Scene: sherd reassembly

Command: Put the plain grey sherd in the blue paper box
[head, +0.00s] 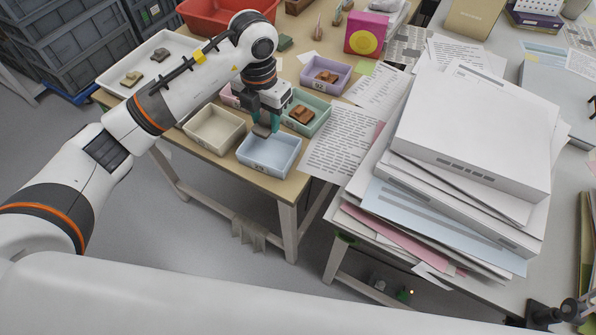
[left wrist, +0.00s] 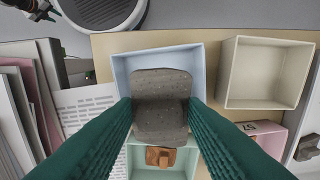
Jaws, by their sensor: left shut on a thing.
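My left gripper (head: 264,122) is over the back edge of the blue paper box (head: 268,162) in the head view. It is shut on the plain grey sherd (left wrist: 161,105), which the left wrist view shows between the green fingers. In the head view the sherd (head: 262,130) hangs just below the fingertips. The blue box also shows in the left wrist view (left wrist: 199,66), behind the sherd, and the part of its floor that I see is empty. I cannot tell the exact height of the sherd above the box. My right gripper is not in view.
A cream box (head: 214,129) stands left of the blue box. A green box (head: 318,118) with a brown sherd stands behind it, and a purple box (head: 325,75) farther back. A white tray (head: 119,74) holds other sherds. Tall paper stacks (head: 470,140) stand to the right.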

